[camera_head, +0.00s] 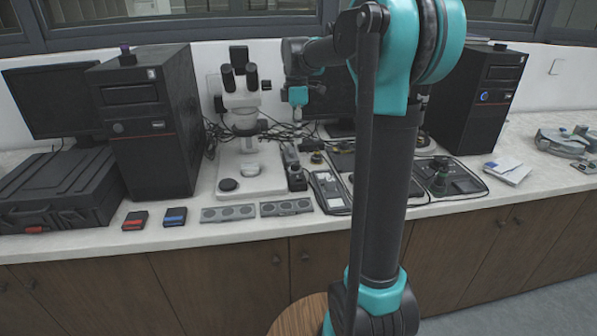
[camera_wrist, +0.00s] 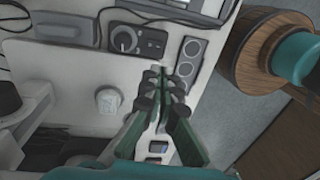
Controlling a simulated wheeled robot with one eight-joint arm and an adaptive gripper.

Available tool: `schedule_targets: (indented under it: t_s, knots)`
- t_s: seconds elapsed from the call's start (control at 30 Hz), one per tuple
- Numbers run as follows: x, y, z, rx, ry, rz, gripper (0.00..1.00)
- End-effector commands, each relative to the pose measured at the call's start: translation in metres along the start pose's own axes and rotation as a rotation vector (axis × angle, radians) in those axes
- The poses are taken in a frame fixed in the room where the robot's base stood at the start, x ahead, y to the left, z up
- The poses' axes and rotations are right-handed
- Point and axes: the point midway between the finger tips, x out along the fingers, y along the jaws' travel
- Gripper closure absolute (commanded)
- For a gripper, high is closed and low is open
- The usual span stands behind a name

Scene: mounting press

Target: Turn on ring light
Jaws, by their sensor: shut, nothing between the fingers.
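The microscope (camera_head: 240,100) stands on a pale base at the back of the bench, left of my arm. A small dark control box (camera_head: 295,172) stands just right of that base. In the wrist view the control box (camera_wrist: 138,40) shows a round knob on its face. A ring light cannot be made out clearly. My gripper (camera_wrist: 167,78) is shut and empty. In the wrist view its fingertips appear just below the box, with no clear contact. In the head view my wrist is above the bench, right of the microscope, and the fingers are hard to make out.
Grey plates with round inserts (camera_head: 228,213) lie along the front edge. Black computer towers (camera_head: 145,115) stand on both sides, with a black case (camera_head: 62,190) at left. Loose cables (camera_head: 290,130) run behind the microscope. Trays (camera_head: 330,190) lie right of the box.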

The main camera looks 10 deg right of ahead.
Motion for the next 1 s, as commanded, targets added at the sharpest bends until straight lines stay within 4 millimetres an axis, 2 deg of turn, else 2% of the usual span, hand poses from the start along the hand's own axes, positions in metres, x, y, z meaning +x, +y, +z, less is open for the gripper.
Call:
schedule_targets:
  t_s: [0.3, 0.5, 0.7, 1.0]
  knots:
    - [0.062, 0.000, 0.000, 0.000, 0.000, 0.000, 1.00]
    - [0.097, 0.000, 0.000, 0.000, 0.001, 0.000, 1.00]
    - [0.117, 0.000, 0.000, 0.000, 0.001, 0.000, 1.00]
    - [0.122, 0.000, 0.000, 0.000, 0.001, 0.000, 1.00]
